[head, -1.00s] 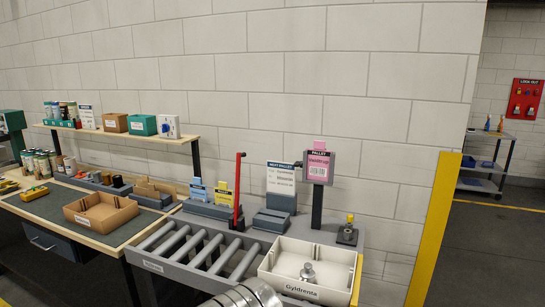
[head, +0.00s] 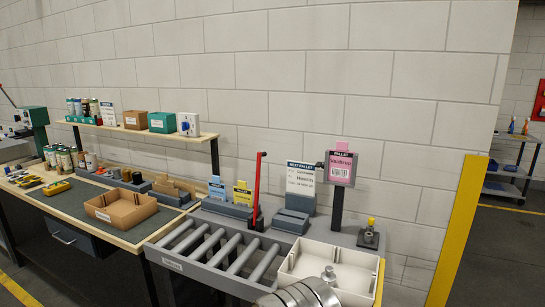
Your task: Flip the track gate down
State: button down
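A slim red bar (head: 256,190), probably the track gate, stands upright at the back of the grey roller track (head: 212,257). Its top carries a small black piece, and its foot meets a dark mount by the track's right end. The bar's lower part is close to a yellow card. My gripper's fingers cannot be made out in the head view. Rounded silver metal at the bottom edge may be part of my arm.
A cream tray (head: 362,258) sits right of the rollers, with a silver knobbed piece over it. A pink pallet sign (head: 341,168) stands on a dark post behind it. A brown box (head: 120,208) lies on the left bench. A yellow post (head: 459,235) stands right.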

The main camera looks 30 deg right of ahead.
aim_at(260, 154)
jog(key=u, duration=0.05)
jog(key=i, duration=1)
jog(key=z, duration=0.05)
